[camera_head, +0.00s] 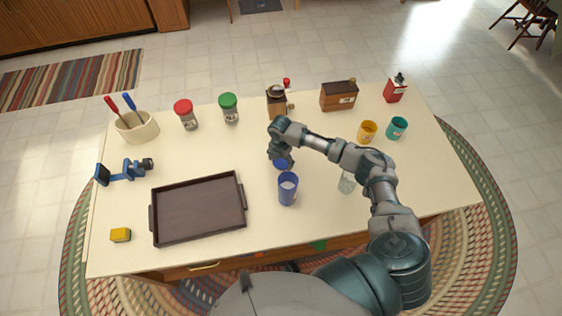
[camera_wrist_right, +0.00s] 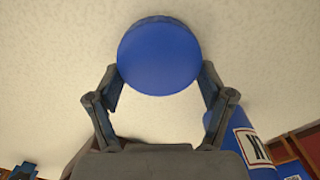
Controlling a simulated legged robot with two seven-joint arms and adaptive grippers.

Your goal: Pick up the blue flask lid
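The blue flask lid (camera_head: 281,164) is a round blue disc at the middle of the table, just behind the open blue flask (camera_head: 288,189). In the right wrist view the lid (camera_wrist_right: 158,56) fills the upper middle. My right gripper (camera_head: 283,151) is over the lid and hides part of it. In the wrist view its fingers (camera_wrist_right: 160,80) are spread wide, one tip close to each side of the lid. I cannot tell whether they touch it. The flask (camera_wrist_right: 245,145) shows at the lower right there. My left gripper is not in view.
A dark tray (camera_head: 160,232) lies left of the flask, and a clear glass (camera_head: 347,183) stands to the right. Yellow (camera_head: 367,131) and teal (camera_head: 397,128) cups stand farther right. A grinder (camera_head: 277,103), wooden box (camera_head: 339,96) and jars (camera_head: 229,108) line the back.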

